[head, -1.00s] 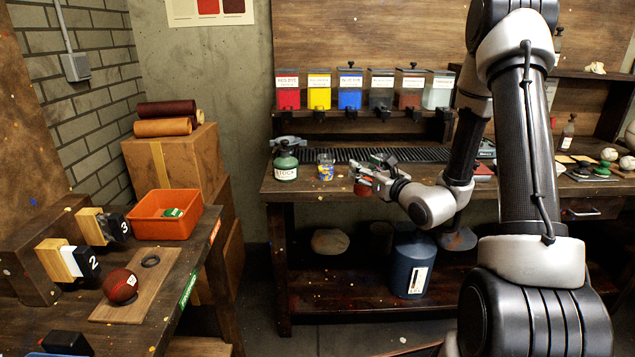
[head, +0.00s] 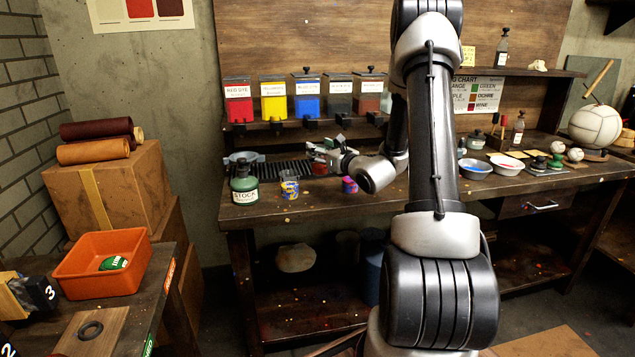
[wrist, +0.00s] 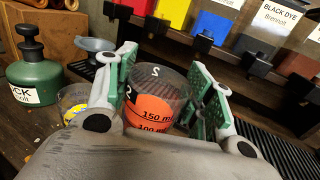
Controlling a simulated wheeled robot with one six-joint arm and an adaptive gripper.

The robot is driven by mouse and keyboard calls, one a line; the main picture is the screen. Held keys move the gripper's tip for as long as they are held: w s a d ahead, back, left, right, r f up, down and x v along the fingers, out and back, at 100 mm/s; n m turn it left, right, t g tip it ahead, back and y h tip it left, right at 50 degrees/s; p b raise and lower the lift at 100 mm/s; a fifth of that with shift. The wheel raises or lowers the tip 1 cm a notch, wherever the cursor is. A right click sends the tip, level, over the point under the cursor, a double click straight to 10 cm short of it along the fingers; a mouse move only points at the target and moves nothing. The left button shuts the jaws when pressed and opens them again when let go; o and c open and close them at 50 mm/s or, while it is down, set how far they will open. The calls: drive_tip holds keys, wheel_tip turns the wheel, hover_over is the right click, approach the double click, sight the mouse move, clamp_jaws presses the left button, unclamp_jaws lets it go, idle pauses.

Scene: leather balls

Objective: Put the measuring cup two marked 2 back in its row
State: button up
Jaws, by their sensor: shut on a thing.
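My gripper (head: 328,150) is over the back bench, and its green-padded fingers also show in the wrist view (wrist: 163,70). It is shut on a clear measuring cup (wrist: 155,105) with an orange label, a 2 at its edge and 150 ml and 100 ml marks. In the head view the held cup is a small red-orange patch under the fingers (head: 319,169). A cup with a yellow and blue label (head: 289,188) stands on the bench to the left. A cup with a pink and blue label (head: 350,186) stands to the right. Their numbers are not readable.
Dye bins (head: 306,98) hang above the bench's back. A slotted dark rack (head: 283,170) lies behind the cups. An orange tray (head: 100,283) is on the left table.

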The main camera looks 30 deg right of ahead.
sight(325, 174)
wheel_tip(325, 174, down, 8)
drive_tip(key=shift+r, duration=0.15)
idle(0.4)
drive_tip(key=o, duration=1.2)
